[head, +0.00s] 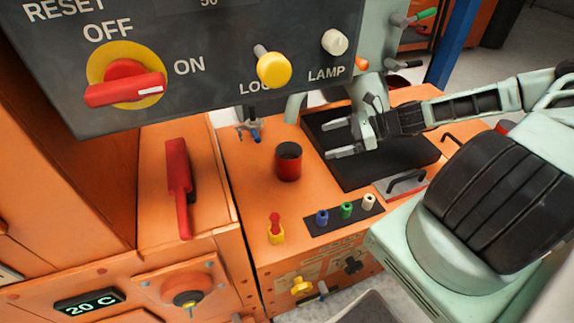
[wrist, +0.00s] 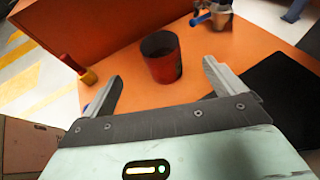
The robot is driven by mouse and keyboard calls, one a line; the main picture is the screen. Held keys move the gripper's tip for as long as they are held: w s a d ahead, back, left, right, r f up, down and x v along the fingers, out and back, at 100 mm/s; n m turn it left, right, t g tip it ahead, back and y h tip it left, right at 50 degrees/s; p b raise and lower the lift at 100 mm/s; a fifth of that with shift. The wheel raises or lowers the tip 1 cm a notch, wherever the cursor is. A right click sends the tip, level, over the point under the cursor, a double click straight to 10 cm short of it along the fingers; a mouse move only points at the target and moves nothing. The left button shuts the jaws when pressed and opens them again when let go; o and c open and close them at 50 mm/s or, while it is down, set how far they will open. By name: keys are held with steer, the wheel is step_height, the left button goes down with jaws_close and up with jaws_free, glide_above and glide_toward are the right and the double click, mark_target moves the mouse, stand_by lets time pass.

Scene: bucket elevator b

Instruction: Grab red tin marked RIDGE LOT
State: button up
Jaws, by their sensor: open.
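A red tin (head: 288,162) with a dark open top stands upright on the orange bench. Its marking cannot be read in either view. In the wrist view the tin (wrist: 163,62) stands ahead of my gripper (wrist: 160,82), roughly in line with the gap between the fingers. My gripper (head: 340,138) is open and empty in the head view, over the black mat to the right of the tin. The fingers point toward the tin and are apart from it.
A black mat (head: 400,168) lies right of the tin. A strip with blue, green and white knobs (head: 346,209) and a red-and-yellow knob (head: 276,230) are in front. A blue-ended valve (head: 254,134) is behind. A control panel (head: 200,60) overhangs the upper left.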

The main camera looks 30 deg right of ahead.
mark_target(296, 149)
steer(key=b+x, duration=0.1)
steer(key=x, duration=1)
steer(key=shift+s+r, duration=0.1)
